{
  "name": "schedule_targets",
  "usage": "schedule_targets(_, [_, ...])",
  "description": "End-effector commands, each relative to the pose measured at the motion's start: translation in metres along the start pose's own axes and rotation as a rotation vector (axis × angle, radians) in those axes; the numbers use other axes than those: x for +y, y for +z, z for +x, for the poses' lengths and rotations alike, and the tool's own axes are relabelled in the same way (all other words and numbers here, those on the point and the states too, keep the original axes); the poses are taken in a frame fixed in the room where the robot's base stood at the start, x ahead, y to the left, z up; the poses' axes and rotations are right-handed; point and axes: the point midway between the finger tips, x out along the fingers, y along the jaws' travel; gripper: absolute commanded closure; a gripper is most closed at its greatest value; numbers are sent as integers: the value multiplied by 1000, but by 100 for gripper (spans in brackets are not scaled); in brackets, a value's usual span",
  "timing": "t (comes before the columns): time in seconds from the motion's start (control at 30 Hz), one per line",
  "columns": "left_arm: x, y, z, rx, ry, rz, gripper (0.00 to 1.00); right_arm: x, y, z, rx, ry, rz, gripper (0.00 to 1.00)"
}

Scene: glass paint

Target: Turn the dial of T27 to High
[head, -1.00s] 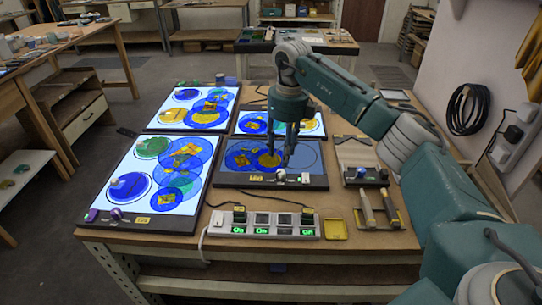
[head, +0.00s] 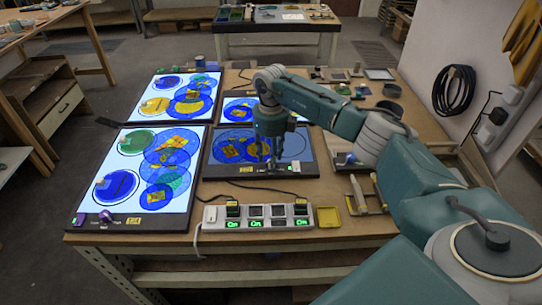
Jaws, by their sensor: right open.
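Several light panels with dials and yellow labels lie on the wooden table. The label text is too small to read, so I cannot tell which is T27. My right gripper (head: 272,165) is open and points down at the front edge of the middle front panel (head: 220,171), which glows dimmer than the others. That panel's dial is hidden behind the fingers, and I cannot tell whether they touch it. Its yellow label (head: 246,169) shows left of the fingers. My left gripper is not in view.
A power strip (head: 258,224) with green "On" displays lies in front of the middle panel. A yellow tray (head: 356,205) and tools (head: 359,194) lie to its right. A black cable (head: 262,188) runs between panel and strip.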

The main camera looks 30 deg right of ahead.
Motion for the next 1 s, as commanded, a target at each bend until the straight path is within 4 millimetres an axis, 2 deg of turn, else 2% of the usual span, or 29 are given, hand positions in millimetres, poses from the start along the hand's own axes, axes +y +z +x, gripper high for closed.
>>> schedule_targets(0.1, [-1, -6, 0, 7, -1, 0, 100, 0, 0, 2, 0, 0, 0, 58])
schedule_targets(0.27, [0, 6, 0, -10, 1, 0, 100, 0, 0, 2, 0, 0, -1, 58])
schedule_targets(0.47, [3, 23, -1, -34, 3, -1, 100, 0, 0, 2, 0, 0, -1, 96])
schedule_targets(0.5, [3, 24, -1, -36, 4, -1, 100, 0, 0, 2, 0, 0, -1, 100])
schedule_targets(0.77, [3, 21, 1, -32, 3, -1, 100, 0, 0, 2, -2, 0, -18, 100])
schedule_targets(1.0, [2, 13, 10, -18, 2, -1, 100, -1, 1, 3, -3, -2, -119, 100])
